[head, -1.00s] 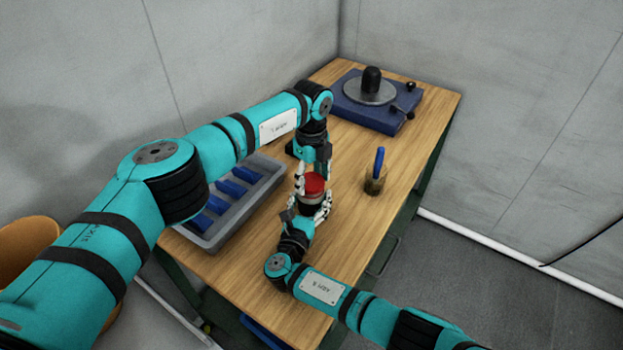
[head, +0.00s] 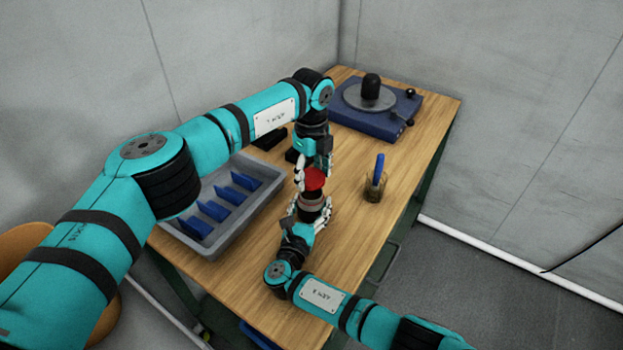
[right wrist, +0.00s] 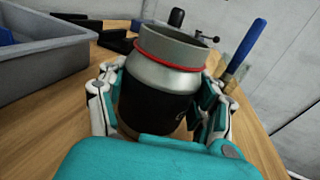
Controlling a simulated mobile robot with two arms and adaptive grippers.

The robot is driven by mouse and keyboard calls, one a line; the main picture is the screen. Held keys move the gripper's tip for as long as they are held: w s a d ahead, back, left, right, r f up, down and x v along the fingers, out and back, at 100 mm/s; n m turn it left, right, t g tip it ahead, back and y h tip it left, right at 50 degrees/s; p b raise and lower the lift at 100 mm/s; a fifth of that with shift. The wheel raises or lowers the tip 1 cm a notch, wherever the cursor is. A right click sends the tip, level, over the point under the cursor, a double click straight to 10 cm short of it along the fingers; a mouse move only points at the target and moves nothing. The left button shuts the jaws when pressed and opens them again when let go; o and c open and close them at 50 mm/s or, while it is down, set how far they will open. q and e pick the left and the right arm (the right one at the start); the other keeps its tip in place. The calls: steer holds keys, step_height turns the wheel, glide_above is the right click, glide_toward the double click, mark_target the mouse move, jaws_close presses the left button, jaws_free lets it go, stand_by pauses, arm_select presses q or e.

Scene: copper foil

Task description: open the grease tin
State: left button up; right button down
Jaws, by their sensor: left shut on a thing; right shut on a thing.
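The grease tin (right wrist: 158,95) is a dark can with a silver shoulder, a red ring and a grey neck. It stands upright in the right wrist view, and no lid shows on its neck there. In the head view my right gripper (head: 311,207) is shut around the tin's body (head: 312,200), with fingers on both sides. My left gripper (head: 314,173) is shut on the red lid (head: 315,180), just above the tin. The gap between lid and tin is hard to judge in the head view. The left gripper is not in the right wrist view.
A grey tray (head: 213,248) with several blue dividers lies left of the tin on the wooden table (head: 345,225). A jar (head: 373,192) with a blue-handled brush (head: 379,168) stands to the right. A blue turntable unit (head: 360,119) is at the back. Dark blocks (head: 269,138) lie behind the tray.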

steer(key=shift+c, duration=0.6)
jaws_free()
